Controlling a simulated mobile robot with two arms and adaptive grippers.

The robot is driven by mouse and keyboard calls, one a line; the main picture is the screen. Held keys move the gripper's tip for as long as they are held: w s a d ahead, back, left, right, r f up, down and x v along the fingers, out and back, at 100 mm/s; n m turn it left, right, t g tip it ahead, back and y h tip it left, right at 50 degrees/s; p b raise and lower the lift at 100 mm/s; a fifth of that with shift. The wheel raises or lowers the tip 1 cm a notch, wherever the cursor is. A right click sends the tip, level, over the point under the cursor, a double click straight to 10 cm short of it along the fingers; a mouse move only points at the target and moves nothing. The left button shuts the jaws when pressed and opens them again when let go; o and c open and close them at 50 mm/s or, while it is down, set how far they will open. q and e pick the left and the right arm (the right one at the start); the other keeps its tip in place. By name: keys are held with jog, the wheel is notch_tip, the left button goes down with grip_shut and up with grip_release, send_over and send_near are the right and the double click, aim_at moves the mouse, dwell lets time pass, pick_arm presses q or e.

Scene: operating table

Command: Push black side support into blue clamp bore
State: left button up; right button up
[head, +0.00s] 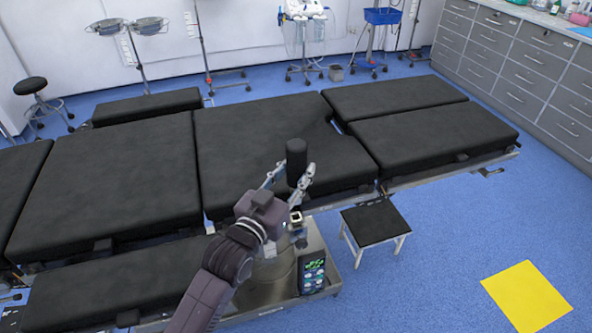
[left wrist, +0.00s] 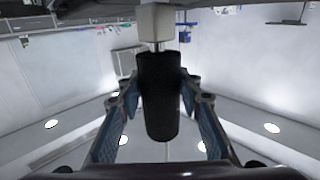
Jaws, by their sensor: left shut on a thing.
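The black side support, a dark upright cylinder (head: 296,157), stands between the fingers of my left gripper (head: 290,176) in front of the table's near edge. My left gripper is shut on it. In the left wrist view the support (left wrist: 158,100) fills the middle, with a finger on each side. A short thin metal rod joins its end to a pale block (left wrist: 157,22). In the head view a small light square piece with a dark centre (head: 296,217) shows below the gripper. I cannot tell whether it is the clamp; no clearly blue clamp shows. My right gripper is not in view.
The black-padded operating table (head: 255,140) spans the view behind the gripper. Its metal base with a green-lit control panel (head: 313,273) is below. A black-topped step stool (head: 375,222) stands to the right. A yellow mat (head: 526,295) lies on otherwise open blue floor.

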aim_at(292, 188)
pick_arm(q)
jog(key=shift+r, duration=0.1)
jog(key=shift+s+a+p, duration=0.1)
jog(key=shift+s+p, duration=0.05)
jog(key=shift+p, duration=0.35)
notch_tip(292, 188, down, 3)
jog(key=shift+f+b, duration=0.1)
jog(key=shift+b, duration=0.9)
jog(key=shift+f, duration=0.4)
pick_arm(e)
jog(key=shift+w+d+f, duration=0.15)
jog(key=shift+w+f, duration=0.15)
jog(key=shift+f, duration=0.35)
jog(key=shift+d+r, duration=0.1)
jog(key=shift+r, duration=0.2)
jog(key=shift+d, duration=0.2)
pick_arm(q)
jog(key=shift+p, duration=0.6)
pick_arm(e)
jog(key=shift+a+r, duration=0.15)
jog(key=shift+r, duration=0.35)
pick_arm(q)
jog(key=shift+f+b, duration=0.6)
jog(key=shift+f, duration=0.5)
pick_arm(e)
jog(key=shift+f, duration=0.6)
